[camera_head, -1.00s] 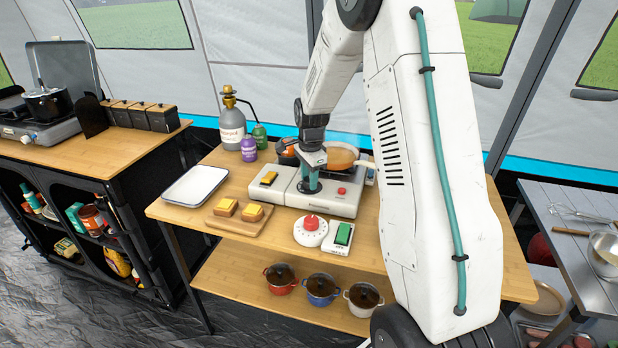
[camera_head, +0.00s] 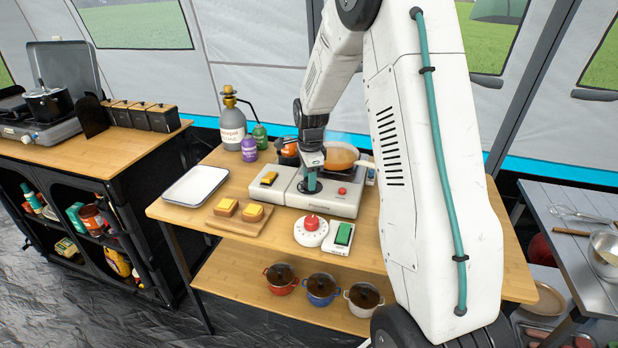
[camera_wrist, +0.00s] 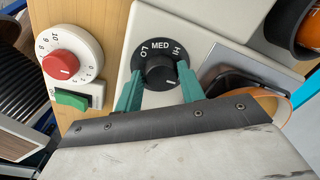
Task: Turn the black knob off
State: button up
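The black knob (camera_wrist: 161,74) sits on a black dial plate marked LO, MED and HI on the front of the white stove (camera_wrist: 208,42). My gripper (camera_wrist: 159,78) has its two teal fingers on either side of the knob, with small gaps visible between fingers and knob. Whether they touch it lower down I cannot tell. In the head view my gripper (camera_head: 310,184) is down at the stove (camera_head: 335,203) and hides the knob.
A white timer with a red knob (camera_head: 311,222) and a green switch (camera_head: 344,234) lie in front. Toast on a board (camera_head: 238,224), a tray (camera_head: 196,185) and bottles stand left.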

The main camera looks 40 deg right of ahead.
jog(key=shift+o, duration=1.4)
jog(key=r, duration=0.8)
jog(key=shift+s, duration=0.3)
jog(key=shift+f, duration=0.1)
